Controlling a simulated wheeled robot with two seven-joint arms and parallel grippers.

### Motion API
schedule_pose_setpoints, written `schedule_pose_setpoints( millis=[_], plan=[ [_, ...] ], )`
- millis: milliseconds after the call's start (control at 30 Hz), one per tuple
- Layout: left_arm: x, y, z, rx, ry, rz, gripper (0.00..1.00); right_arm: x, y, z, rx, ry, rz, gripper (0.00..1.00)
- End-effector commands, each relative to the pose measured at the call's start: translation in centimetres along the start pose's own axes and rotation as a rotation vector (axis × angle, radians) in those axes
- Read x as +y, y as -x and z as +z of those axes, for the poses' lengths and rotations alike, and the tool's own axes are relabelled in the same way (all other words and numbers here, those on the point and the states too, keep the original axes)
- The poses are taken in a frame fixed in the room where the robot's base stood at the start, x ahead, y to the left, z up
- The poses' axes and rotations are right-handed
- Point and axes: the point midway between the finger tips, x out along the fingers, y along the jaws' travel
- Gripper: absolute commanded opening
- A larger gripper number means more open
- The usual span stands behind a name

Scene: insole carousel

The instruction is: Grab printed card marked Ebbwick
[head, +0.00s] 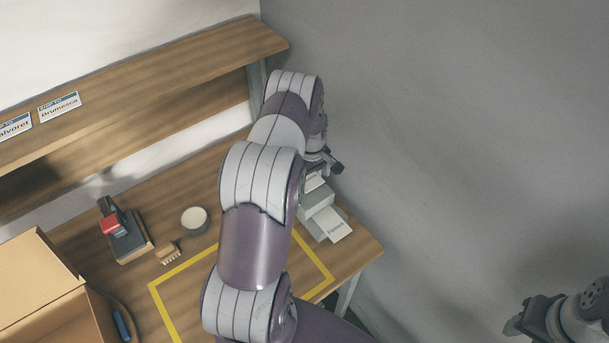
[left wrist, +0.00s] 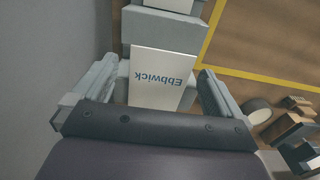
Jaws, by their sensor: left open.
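The printed card marked Ebbwick (left wrist: 162,98) shows in the left wrist view, its lettering upside down. It rests on a grey stepped holder (left wrist: 160,32). My left gripper (left wrist: 155,82) is open, with one finger on each side of the card and visible gaps to it. In the head view my left gripper (head: 326,163) is at the far end of the grey holder (head: 318,200), partly hidden by my arm. A white card (head: 315,182) just below it bears lettering too small to read. Part of my right arm's end (head: 560,317) shows at the lower right; its fingertips are unclear.
Another printed card (head: 336,226) sits at the holder's near end. Yellow tape (head: 160,308) marks the table. A red-topped stamp-like device (head: 122,232), a round cup (head: 195,220), a small wooden block (head: 168,253) and a cardboard box (head: 40,275) stand left. A shelf (head: 180,65) runs above.

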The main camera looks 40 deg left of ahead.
Motion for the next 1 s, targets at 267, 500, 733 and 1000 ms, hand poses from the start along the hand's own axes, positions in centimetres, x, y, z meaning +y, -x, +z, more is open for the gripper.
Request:
schedule_pose_setpoints(
  millis=[267,500,733,1000],
  plan=[
    [0.0,0.0,0.0,0.000,0.000,0.000,0.58,0.0,0.0,0.0,0.000,0.000,0.000,0.43],
    [0.0,0.0,0.0,0.000,0.000,0.000,0.45,0.0,0.0,0.0,0.000,0.000,0.000,0.43],
    [0.0,0.6,0.0,0.000,0.000,0.000,0.45,0.0,0.6,-0.1,0.000,0.000,0.000,0.43],
    [0.1,3.8,-0.1,0.004,0.000,0.005,0.45,0.0,-2.2,0.3,0.000,0.000,0.000,0.43]
  ],
)
